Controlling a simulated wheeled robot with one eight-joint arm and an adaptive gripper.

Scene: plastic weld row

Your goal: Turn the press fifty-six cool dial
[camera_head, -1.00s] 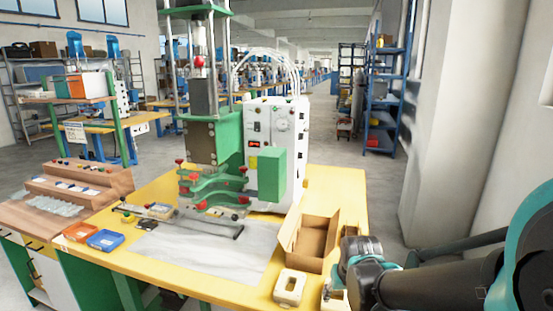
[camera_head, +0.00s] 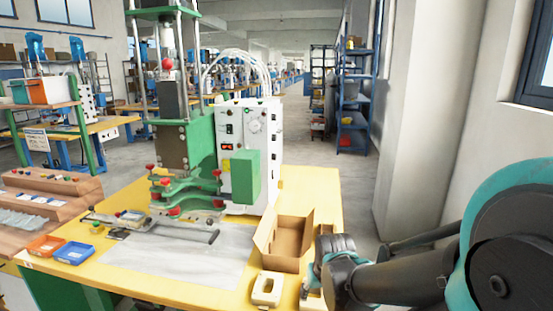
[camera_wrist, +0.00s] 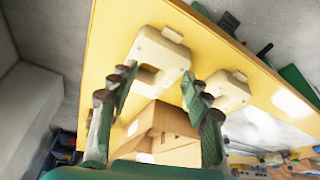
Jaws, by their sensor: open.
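The press (camera_head: 203,140) is a green machine with steel columns, standing on a yellow table (camera_head: 318,190). Its white control cabinet (camera_head: 262,175) carries a round pale disc (camera_head: 254,127), a black switch (camera_head: 229,129), a red-lit display (camera_head: 227,147) and small knobs near the right edge. I cannot read labels or tell which one is the cool dial. A green box (camera_head: 246,176) covers part of the cabinet's lower front. My gripper (camera_wrist: 160,88) is open and empty above the table's right side, well apart from the cabinet.
An open cardboard box (camera_head: 291,238) stands between my arm and the press. A cream hollow part (camera_head: 267,290) lies before it; two cream parts show in the wrist view (camera_wrist: 155,55). Orange (camera_head: 46,245) and blue (camera_head: 73,253) trays sit at left. A pillar (camera_head: 410,120) stands at right.

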